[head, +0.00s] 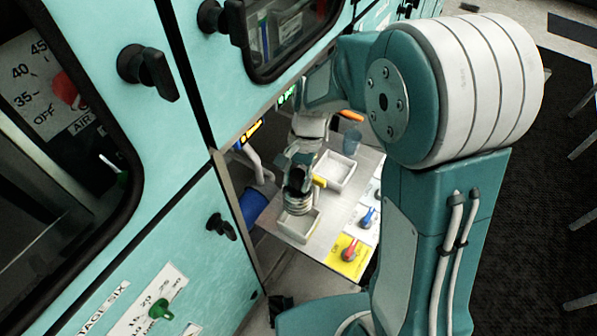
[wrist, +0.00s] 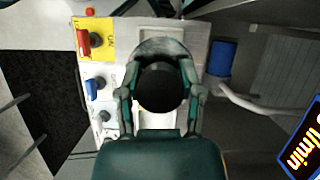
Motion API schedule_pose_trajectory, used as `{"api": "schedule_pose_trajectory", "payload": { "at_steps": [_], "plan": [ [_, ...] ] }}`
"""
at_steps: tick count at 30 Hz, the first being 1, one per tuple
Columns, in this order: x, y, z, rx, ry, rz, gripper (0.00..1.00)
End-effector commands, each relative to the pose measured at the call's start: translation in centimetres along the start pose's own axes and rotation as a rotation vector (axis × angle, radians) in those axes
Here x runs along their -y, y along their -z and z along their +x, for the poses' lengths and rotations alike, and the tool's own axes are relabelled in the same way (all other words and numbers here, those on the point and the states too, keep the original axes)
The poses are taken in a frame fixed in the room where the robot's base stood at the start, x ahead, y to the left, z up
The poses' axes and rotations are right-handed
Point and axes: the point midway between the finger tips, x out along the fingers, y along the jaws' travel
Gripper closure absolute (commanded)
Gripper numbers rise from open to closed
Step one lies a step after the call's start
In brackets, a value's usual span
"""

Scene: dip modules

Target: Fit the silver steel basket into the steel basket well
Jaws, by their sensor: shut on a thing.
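My gripper (head: 298,176) points down over the grey work shelf, with its fingers closed around a round silver-and-dark piece, which looks like the steel basket (head: 297,204). In the wrist view my gripper (wrist: 161,88) has a finger on each side of a dark round shape, and a grey curved rim, likely the basket (wrist: 165,47), shows beyond it. The basket is over or at a pale rectangular well (head: 292,226) near the shelf's front left. I cannot tell whether it is inside or above. The basket's underside is hidden.
A second pale rectangular tray (head: 335,172) lies behind on the shelf (head: 336,215). A red-handled valve (head: 349,249) on a yellow plate and a blue-handled valve (head: 368,217) stand at right. A blue cylinder (head: 254,208) is at left, beside the teal cabinet doors (head: 195,255).

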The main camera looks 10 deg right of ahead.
Motion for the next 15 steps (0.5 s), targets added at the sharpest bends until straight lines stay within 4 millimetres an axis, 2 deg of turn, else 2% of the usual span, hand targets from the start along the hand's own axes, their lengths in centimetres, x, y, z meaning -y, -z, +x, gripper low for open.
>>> {"api": "schedule_pose_trajectory", "payload": {
  "at_steps": [7, 15],
  "plan": [
    [-0.3, 0.3, 0.2, 0.003, 0.003, 0.001, 1.00],
    [-0.1, 1.0, 2.4, 0.002, 0.000, 0.001, 1.00]
  ]
}}
